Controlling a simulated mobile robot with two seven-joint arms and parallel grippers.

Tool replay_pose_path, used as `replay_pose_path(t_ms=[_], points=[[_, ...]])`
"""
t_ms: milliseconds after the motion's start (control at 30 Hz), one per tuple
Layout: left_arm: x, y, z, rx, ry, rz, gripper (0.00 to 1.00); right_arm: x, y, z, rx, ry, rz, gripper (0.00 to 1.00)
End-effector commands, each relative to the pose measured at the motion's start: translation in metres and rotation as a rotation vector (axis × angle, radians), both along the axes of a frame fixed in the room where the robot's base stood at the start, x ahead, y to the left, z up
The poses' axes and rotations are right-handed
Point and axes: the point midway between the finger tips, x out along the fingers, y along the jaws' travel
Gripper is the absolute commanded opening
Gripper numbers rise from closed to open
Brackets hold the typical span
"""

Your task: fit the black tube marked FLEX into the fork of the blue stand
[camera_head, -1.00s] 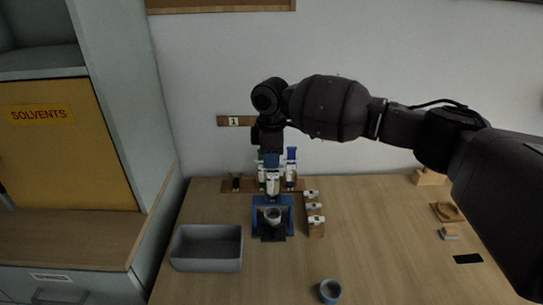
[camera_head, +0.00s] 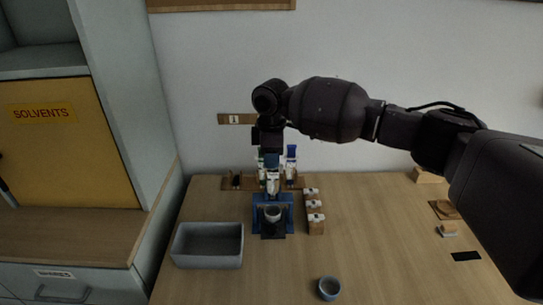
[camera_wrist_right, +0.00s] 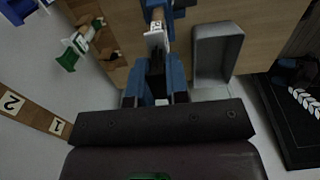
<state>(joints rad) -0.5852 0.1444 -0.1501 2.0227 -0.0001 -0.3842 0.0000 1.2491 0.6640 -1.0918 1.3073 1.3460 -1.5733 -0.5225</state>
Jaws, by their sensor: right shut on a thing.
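My right gripper (camera_head: 271,163) reaches down from above, its blue fingers shut on a black tube with a white label. In the right wrist view the tube (camera_wrist_right: 157,68) lies between the fingers; its label's lettering is too small to read. The blue stand (camera_head: 287,214) is on the table directly below the gripper, with a grey cup (camera_head: 272,214) at its middle. The tube's lower end is close above the cup in the head view. The fork is largely hidden, so I cannot tell whether the tube touches it. My left gripper is not in view.
A grey bin (camera_head: 208,262) stands left of the stand. A wooden rack (camera_head: 233,183) with tubes is behind it. A wooden block row (camera_head: 316,226) with white-topped pieces is close on the right. A loose grey cup (camera_head: 330,288) stands in front. The table's right middle is clear.

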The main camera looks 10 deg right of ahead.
Motion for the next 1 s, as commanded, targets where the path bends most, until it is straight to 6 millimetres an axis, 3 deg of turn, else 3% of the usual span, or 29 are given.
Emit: replay_pose_path(t_ms=[433,467,633,1000], points=[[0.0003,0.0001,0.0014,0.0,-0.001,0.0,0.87,0.0001,0.0002,-0.0009,0.001,0.0,0.0,0.0],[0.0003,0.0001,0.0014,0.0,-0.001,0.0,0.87,0.0001,0.0002,-0.0009,0.001,0.0,0.0,0.17],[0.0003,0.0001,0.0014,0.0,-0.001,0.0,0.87,0.0001,0.0002,-0.0008,0.001,0.0,0.0,0.43],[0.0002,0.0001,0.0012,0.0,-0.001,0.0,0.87,0.0,0.0002,-0.001,0.0,0.0,0.0,0.45]])
